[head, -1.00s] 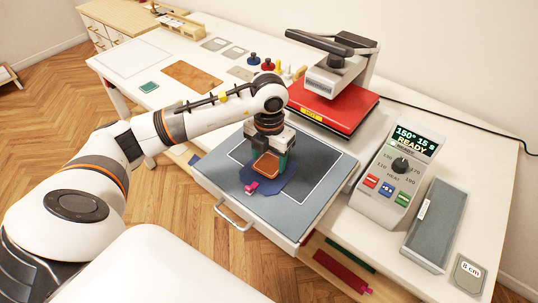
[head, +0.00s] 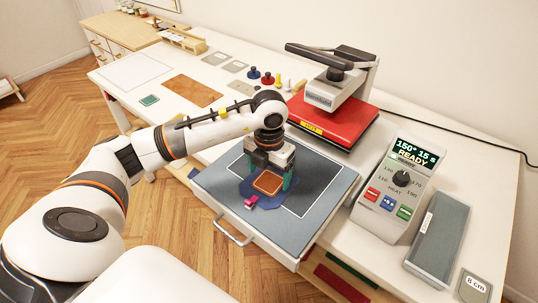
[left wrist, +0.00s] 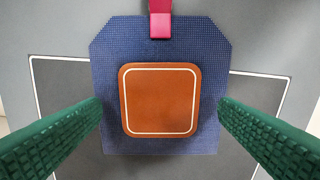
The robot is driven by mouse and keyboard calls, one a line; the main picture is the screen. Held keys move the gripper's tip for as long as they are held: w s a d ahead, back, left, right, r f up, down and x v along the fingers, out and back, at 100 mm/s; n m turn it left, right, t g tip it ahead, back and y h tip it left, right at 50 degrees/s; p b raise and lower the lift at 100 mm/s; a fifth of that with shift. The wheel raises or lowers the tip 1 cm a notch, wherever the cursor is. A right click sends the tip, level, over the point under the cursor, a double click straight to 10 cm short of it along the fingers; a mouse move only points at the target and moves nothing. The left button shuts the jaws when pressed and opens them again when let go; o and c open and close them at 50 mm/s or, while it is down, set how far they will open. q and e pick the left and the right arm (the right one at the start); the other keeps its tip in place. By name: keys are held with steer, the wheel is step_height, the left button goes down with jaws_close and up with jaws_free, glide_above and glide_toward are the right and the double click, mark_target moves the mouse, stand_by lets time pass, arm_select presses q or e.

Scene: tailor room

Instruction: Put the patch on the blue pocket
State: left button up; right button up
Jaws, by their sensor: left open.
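The patch (head: 268,182) is a brown-orange rounded square with a pale border line. It lies flat on the blue pocket (head: 245,189), near its middle, with blue showing all round it in the left wrist view (left wrist: 160,145). The patch (left wrist: 160,98) sits nearly square to the pocket there. My left gripper (head: 269,174) is over the pocket, pointing down. Its green fingers stand open on either side of the patch, with a gap on both sides. A pink clip (head: 251,202) is at one edge of the pocket. My right gripper is not in view.
The pocket lies on the grey pulled-out drawer plate (head: 318,173) with a white outline. The heat press (head: 335,118) with a red plate stands behind it. A control box (head: 402,185) reading READY and a grey tray (head: 437,235) are at the right. Stamps and sheets lie at the back left.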

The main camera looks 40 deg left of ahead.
mark_target(269, 181)
arm_select(q)
steer(key=shift+r+p, duration=0.5)
steer(key=shift+r, duration=0.3)
step_height(269, 181, up, 3)
steer(key=shift+r+b, duration=0.15)
steer(key=shift+b, duration=0.95)
step_height(269, 181, up, 8)
steer(key=shift+s, duration=0.1)
